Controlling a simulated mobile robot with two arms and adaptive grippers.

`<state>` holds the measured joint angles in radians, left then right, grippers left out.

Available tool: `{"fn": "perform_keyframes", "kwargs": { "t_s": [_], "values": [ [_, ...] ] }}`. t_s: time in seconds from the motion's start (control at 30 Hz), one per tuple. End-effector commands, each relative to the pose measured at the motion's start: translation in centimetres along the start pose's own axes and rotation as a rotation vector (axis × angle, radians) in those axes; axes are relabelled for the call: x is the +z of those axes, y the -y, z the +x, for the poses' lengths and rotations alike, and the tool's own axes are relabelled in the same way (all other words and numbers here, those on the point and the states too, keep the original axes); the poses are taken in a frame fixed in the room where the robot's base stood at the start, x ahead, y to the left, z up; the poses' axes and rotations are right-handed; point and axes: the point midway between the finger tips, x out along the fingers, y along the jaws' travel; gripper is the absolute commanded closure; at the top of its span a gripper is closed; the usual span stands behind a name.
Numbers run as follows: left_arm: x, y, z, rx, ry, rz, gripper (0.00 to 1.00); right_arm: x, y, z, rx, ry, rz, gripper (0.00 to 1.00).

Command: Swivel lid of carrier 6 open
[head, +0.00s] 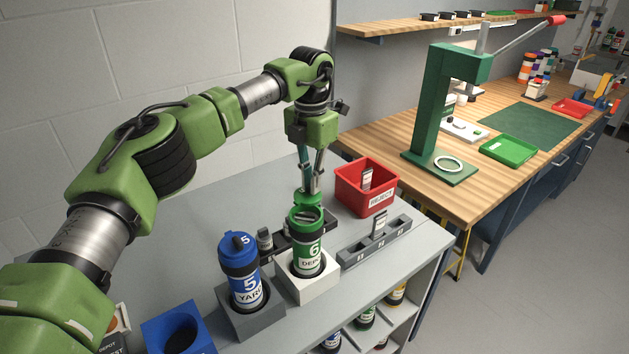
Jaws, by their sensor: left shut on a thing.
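Carrier 6 (308,247), a green tube with a white band marked 6, stands upright in a white block holder (309,288) on the grey bench. Its green lid (307,199) shows at the far side of the tube's top. The tube's mouth (304,215) shows in front of the lid, with something greyish inside. My left gripper (312,187) comes down from above, with its fingers shut on the lid. The fingertips partly cover the lid, so its exact angle is hard to tell. My right gripper is not in view.
Blue carrier 5 (241,272) stands closed in a grey holder to the left. A red reject bin (367,187) and a grey slotted rack (373,245) are close on the right. A green press (445,115) stands on the wooden bench behind.

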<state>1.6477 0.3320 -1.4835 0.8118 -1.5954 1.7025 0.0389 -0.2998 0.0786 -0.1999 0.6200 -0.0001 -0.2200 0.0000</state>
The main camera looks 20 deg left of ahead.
Motion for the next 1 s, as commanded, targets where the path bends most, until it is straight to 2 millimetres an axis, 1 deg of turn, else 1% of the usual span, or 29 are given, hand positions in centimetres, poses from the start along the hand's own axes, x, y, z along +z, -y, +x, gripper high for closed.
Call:
{"fn": "perform_keyframes", "kwargs": {
  "t_s": [0.2,0.5,0.7,1.0],
  "values": [
    [0.0,-1.0,-0.1,-0.001,0.002,-0.201,1.00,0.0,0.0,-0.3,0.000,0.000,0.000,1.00],
    [-0.3,-2.0,0.0,-0.001,0.001,-0.424,1.00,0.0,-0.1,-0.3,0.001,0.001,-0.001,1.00],
    [-0.5,-2.4,0.0,-0.001,0.001,-0.516,1.00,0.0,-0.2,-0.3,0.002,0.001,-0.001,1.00],
    [-0.6,-2.6,-0.1,-0.001,0.001,-0.570,1.00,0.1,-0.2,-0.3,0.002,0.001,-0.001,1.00]
  ]
}}
